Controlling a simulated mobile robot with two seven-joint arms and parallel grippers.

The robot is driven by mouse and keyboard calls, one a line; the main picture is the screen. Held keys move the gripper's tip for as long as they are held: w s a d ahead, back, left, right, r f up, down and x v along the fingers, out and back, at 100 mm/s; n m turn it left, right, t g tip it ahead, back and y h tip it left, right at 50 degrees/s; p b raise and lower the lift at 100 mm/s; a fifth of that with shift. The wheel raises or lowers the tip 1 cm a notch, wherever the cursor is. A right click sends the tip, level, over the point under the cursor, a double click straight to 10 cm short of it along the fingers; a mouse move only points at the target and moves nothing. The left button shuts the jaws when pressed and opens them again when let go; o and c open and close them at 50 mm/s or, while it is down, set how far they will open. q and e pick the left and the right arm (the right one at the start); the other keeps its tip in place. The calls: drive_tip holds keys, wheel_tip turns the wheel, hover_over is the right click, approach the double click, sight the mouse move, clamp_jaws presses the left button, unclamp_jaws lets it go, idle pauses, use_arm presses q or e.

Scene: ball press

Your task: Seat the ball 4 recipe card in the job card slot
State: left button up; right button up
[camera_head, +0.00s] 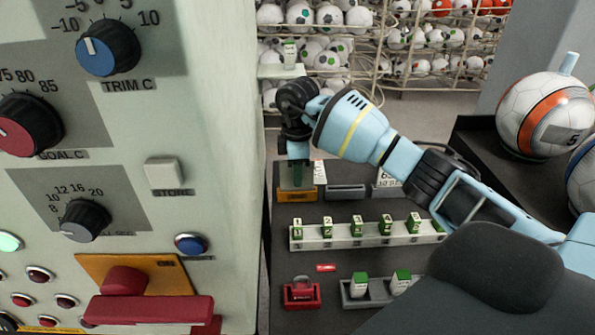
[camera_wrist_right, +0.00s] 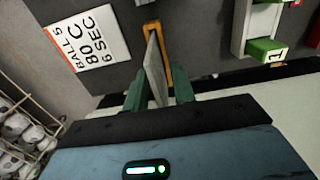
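My right gripper (camera_head: 297,172) points down at the orange job card slot (camera_head: 297,194) at the left of the dark bench. In the right wrist view its green fingers (camera_wrist_right: 158,82) are on either side of a thin grey card (camera_wrist_right: 157,72), seen nearly edge-on, and appear shut on it. The card's far end is at the orange slot (camera_wrist_right: 152,27); I cannot tell how deep it sits. Its print is hidden, so I cannot read its ball number. My left gripper is not in view.
Another card (camera_head: 387,177) and a grey holder (camera_head: 345,191) are to the right. A rack of numbered green-topped blocks (camera_head: 340,243) lies in front. The press panel (camera_head: 215,100) rises close on the left.

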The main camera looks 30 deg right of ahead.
wheel_tip(320, 180, up, 12)
drive_tip(key=shift+r+p, duration=0.15)
drive_tip(key=shift+p, duration=0.25)
idle(0.6)
